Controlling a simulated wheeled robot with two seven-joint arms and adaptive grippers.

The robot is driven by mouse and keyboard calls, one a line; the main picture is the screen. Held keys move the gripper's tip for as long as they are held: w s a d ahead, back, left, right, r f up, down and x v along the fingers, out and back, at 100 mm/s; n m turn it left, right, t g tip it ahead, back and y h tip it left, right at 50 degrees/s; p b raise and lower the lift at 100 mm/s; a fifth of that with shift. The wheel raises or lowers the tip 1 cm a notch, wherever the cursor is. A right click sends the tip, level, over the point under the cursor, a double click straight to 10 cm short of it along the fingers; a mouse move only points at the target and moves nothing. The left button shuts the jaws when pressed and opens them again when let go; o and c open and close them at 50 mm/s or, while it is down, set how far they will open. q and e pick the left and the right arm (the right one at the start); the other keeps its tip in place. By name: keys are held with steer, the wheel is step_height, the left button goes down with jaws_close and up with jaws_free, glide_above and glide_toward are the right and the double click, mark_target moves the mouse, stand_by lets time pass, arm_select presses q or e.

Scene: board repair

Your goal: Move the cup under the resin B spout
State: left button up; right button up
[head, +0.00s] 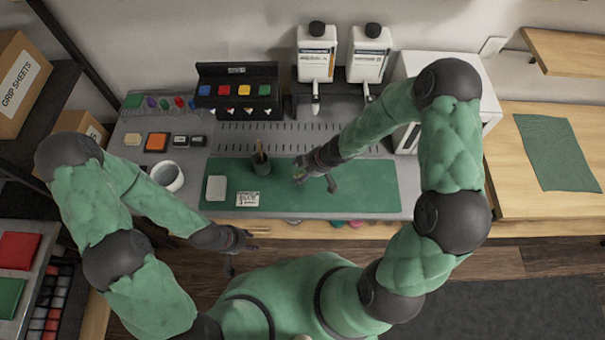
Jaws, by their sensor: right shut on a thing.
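My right gripper (304,170) is over the green mat (370,187), shut on a small pale, see-through thing that looks like the cup (298,177); the fingers hide much of it. Two white resin bottles with black caps, a left one (317,50) and a right one (368,52), stand on a dark stand at the back. The left spout (316,100) and right spout (366,92) point down. The labels are too small to read surely. The held cup is in front of the spouts, apart from them. My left gripper (252,240) is empty and looks open at the bench's front edge.
A dark pot with tools (261,165), a pale block (216,188) and a label card (248,199) are on the mat. A white round container (168,177) stands left. A black rack (237,92) and a white box (488,95) flank the bottles.

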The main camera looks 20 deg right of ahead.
mark_target(303, 174)
steer(key=shift+w+f, duration=0.25)
steer(key=shift+f, duration=0.1)
steer(key=shift+f+b, duration=1.05)
steer(key=shift+f, duration=0.35)
steer(key=shift+f, duration=0.2)
steer(key=o, duration=1.2)
steer(key=shift+r, duration=0.1)
steer(key=shift+r, duration=0.1)
